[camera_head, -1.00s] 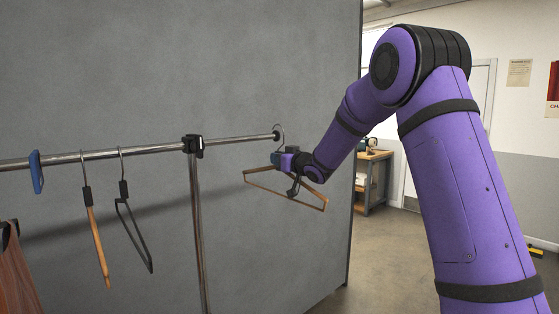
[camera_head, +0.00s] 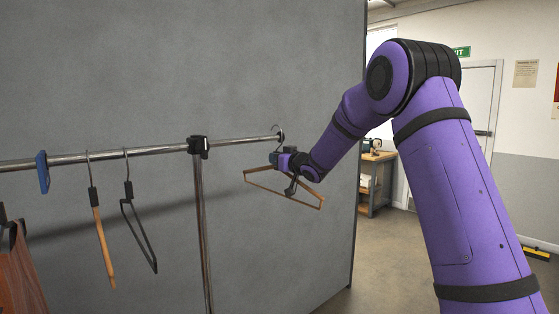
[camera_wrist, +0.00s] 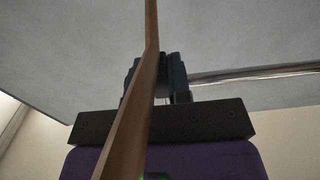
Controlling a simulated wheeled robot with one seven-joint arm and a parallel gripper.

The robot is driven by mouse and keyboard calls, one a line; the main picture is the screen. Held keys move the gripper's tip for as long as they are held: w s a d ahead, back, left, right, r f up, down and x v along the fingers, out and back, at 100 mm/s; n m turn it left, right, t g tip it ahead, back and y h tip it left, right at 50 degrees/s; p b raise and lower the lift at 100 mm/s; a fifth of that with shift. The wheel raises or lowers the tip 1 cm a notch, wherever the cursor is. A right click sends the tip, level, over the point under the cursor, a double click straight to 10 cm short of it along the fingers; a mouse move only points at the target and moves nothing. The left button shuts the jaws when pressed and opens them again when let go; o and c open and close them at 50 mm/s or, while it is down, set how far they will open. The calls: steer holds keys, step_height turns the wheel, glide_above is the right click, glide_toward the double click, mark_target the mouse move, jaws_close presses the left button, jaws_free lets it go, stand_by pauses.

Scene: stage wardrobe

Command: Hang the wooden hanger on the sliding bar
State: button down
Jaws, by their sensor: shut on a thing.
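The wooden hanger (camera_head: 285,194) is a brown triangular frame with a metal hook at its top. My gripper (camera_head: 277,159) is shut on it just below the hook, near the right end of the sliding bar (camera_head: 240,140). The hook shows beside the bar's tip; I cannot tell whether it is around the bar or only in front of it. In the wrist view the hanger's wood (camera_wrist: 140,105) crosses in front of my gripper (camera_wrist: 160,70), and the bar (camera_wrist: 255,74) shows to the right. The hook is hidden there.
A black clamp (camera_head: 198,146) joins the bar to an upright post (camera_head: 204,230). Further left on the rail hang a blue tag (camera_head: 42,172), another wooden hanger (camera_head: 104,245), a black hanger (camera_head: 140,235) and a brown garment (camera_head: 18,280). A grey panel (camera_head: 200,60) stands behind.

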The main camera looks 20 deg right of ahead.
steer(key=shift+x, duration=2.1)
steer(key=shift+w+a, duration=0.1)
steer(key=shift+f, duration=1.6)
steer(key=c, duration=1)
jaws_free()
